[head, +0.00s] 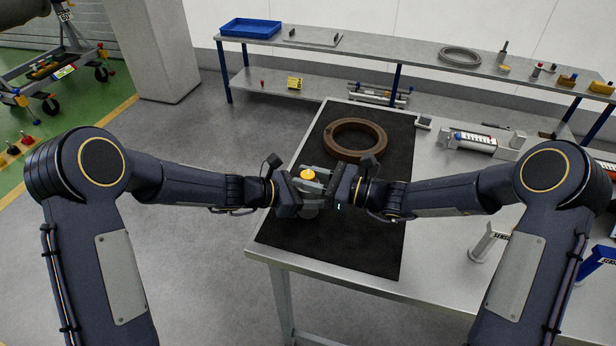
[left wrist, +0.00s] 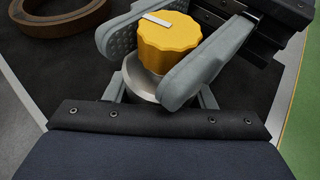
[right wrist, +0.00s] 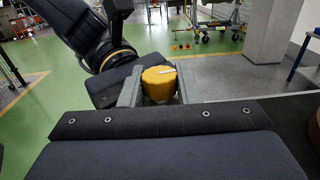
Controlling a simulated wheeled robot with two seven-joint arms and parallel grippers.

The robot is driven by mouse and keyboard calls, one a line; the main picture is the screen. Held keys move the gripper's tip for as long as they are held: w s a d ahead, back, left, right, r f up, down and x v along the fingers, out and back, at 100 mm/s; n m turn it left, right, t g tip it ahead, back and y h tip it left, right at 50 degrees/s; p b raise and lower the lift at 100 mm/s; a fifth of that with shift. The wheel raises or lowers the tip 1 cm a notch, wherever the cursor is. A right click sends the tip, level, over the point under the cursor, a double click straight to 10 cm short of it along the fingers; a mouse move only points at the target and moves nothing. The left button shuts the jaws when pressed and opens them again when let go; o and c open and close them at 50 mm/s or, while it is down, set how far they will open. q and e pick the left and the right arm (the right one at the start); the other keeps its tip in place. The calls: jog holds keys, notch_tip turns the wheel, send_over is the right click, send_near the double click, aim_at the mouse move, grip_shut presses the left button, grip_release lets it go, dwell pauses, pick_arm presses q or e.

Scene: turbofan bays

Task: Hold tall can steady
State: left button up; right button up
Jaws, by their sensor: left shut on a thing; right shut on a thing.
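The tall can (left wrist: 143,82) has a pale metal body and a ribbed yellow cap (left wrist: 168,42) with a white mark on top. The cap also shows in the head view (head: 308,174) and the right wrist view (right wrist: 158,84). My left gripper (head: 300,196) is shut on the can's body, below the cap. My right gripper (right wrist: 158,90) comes from the opposite side and is shut on the cap. The can looks about upright over the dark mat (head: 360,235). The grippers hide much of its body, and I cannot tell whether its base touches the mat.
A brown ring (head: 354,140) lies on the mat behind the grippers. A cylindrical device (head: 475,142) and a white stand (head: 487,243) are on the table (head: 440,262) to the right. A shelf with a blue tray (head: 250,28) stands behind. The mat's front part is clear.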

jog(key=m+t+h, duration=0.1)
jog(key=m+t, duration=0.1)
jog(key=m+t+h, duration=0.2)
jog(key=t, duration=0.1)
jog(key=shift+s+a+r+t, duration=0.1)
jog(key=shift+s+a+t, duration=0.05)
jog(key=shift+t, duration=0.15)
pick_arm(q)
jog(key=shift+f, duration=0.1)
pick_arm(e)
jog(key=shift+m+t+h, duration=0.7)
jog(key=shift+h, duration=0.2)
jog(key=o, duration=0.7)
jog(key=shift+d, duration=0.2)
jog(key=v, duration=1.1)
jog(key=shift+s+d, duration=0.1)
jog(key=shift+s, duration=0.35)
